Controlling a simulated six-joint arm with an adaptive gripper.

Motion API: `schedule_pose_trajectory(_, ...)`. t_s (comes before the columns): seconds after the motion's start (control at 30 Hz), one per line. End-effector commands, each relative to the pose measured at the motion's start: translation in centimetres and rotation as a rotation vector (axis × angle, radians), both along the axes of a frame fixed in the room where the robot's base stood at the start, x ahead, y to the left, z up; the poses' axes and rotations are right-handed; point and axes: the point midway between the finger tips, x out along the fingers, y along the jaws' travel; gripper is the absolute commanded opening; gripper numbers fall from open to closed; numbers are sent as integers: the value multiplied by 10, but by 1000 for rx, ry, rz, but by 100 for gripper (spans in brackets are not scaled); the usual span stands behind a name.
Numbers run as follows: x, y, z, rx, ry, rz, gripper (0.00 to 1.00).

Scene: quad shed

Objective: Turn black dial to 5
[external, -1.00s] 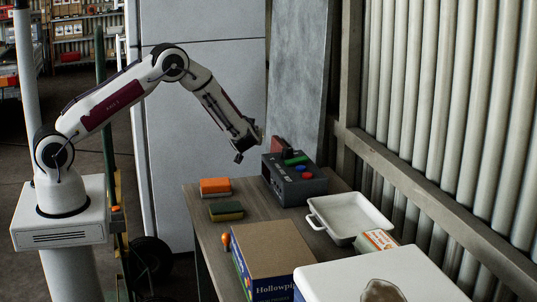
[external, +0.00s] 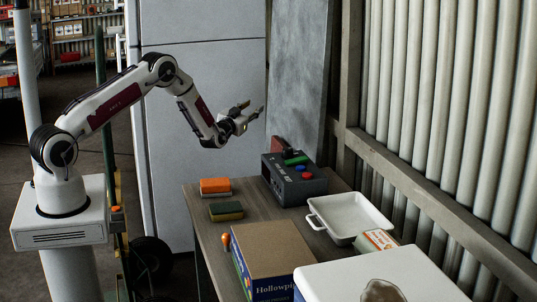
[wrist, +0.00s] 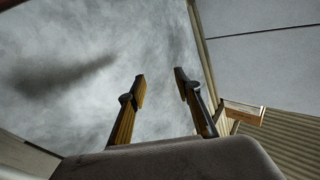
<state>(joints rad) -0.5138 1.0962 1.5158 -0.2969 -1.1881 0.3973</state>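A dark grey control box (external: 306,188) stands at the back of the table, with a green part, a red button and a blue button on top. A small black part (external: 286,153), which may be the black dial, shows at the box's upper back. Its markings are too small to read. My gripper (external: 254,106) is open and empty, in the air above and to the left of the box, pointing right and slightly up. In the wrist view its two fingers (wrist: 160,73) are apart with nothing between them. The box is not in the wrist view.
An orange sponge (external: 215,185) and a dark green and yellow one (external: 226,211) lie left of the box. A white tray (external: 318,220), a cardboard-topped box (external: 270,248) and a white cooler-like box (external: 420,285) are nearer. A grey panel (external: 297,70) stands behind.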

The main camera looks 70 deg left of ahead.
Motion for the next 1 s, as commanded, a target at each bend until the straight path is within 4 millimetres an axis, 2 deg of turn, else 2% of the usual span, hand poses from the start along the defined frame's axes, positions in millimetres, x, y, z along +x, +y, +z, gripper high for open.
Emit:
schedule_pose_trajectory(0.27,9,-4,-2,47,-13,-180,33)
schedule_pose_trajectory(0.57,17,-27,-11,66,-17,-403,33)
schedule_pose_trajectory(0.77,19,-52,-22,56,-10,-563,33)
schedule_pose_trajectory(1.0,17,-93,-37,23,8,-769,33)
